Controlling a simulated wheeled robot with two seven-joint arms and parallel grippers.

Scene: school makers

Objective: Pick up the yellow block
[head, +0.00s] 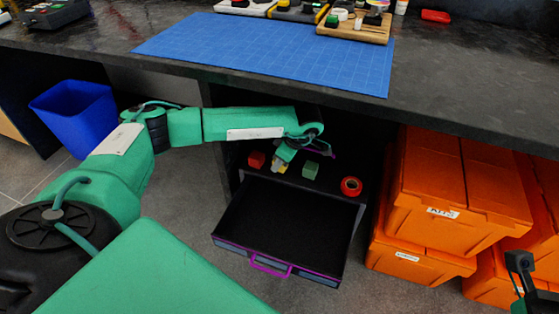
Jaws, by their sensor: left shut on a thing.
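The yellow block (276,170) is small in the head view, at the dark shelf under the table, behind the open drawer (290,215). My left gripper (281,165) reaches down over it and is shut on it. The jaws hide part of the block. I cannot tell whether the block still touches the shelf. A red block (256,160) is to its left and a green block (310,170) to its right. Part of my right gripper (520,264) shows at the lower right edge; its jaws are not clear.
A red roll of tape (351,186) lies right of the green block. The drawer looks empty and has a purple handle. Orange crates (450,195) stand at the right, a blue bin (75,115) at the left. The dark table (460,90) with a blue mat (270,50) overhangs the shelf.

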